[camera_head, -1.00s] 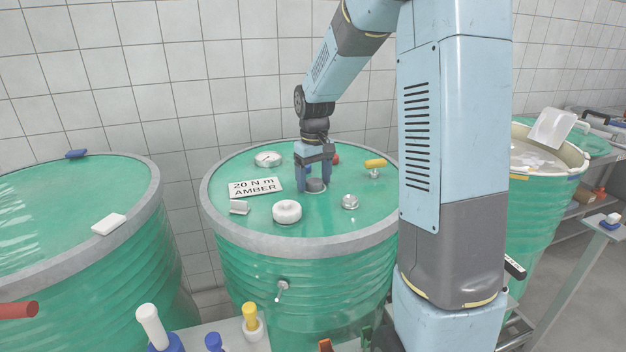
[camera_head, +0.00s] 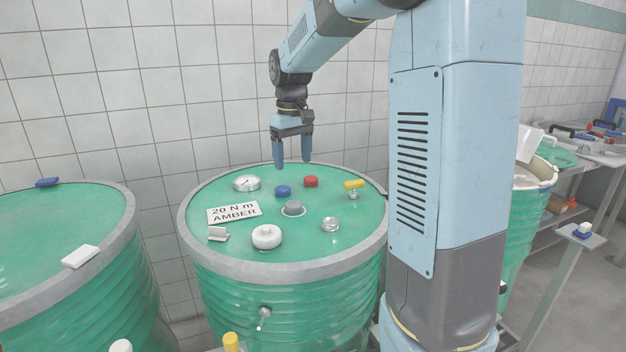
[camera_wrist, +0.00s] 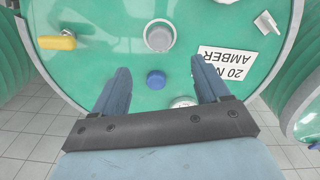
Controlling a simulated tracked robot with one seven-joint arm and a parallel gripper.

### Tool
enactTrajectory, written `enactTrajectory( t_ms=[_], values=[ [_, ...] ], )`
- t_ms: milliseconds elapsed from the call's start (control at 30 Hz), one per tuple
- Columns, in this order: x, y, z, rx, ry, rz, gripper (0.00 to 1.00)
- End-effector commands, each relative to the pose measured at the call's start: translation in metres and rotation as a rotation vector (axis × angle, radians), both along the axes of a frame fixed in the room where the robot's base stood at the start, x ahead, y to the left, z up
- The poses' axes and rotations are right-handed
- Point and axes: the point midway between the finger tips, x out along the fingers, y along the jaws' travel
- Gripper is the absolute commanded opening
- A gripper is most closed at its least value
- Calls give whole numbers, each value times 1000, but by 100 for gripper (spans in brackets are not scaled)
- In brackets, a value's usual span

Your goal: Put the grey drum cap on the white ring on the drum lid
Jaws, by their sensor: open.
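The grey drum cap (camera_head: 293,207) sits on the green drum lid (camera_head: 300,240), near its middle. In the wrist view the cap (camera_wrist: 159,37) has a pale rim around it, which looks like the white ring (camera_wrist: 148,46). The cap looks level and roughly centred in the ring; I cannot tell how firmly it is seated. My gripper (camera_head: 293,163) is open and empty, above the far part of the lid and clear of the cap. In the wrist view its fingers (camera_wrist: 161,70) are spread, with the cap beyond the tips.
Around the cap on the lid are a blue cap (camera_head: 283,191), a red cap (camera_head: 311,181), a yellow-handled valve (camera_head: 353,186), a metal fitting (camera_head: 330,223), a white round knob (camera_head: 267,237), a gauge (camera_head: 246,183) and a label plate (camera_head: 233,213). Another drum (camera_head: 60,240) stands left.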

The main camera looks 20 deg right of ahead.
Motion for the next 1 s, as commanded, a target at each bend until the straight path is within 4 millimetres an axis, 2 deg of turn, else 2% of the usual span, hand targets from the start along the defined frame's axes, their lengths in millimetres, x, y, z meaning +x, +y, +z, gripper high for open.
enactTrajectory(
  t_ms=[300, 533, 733, 1000],
  values=[
    [-69, 4, 29, -19, -116, -62, 75],
    [-124, 4, 40, -18, -207, -113, 75],
    [-170, 4, 41, -5, -285, -158, 75],
    [-229, 1, 32, 29, -389, -215, 75]
  ],
)
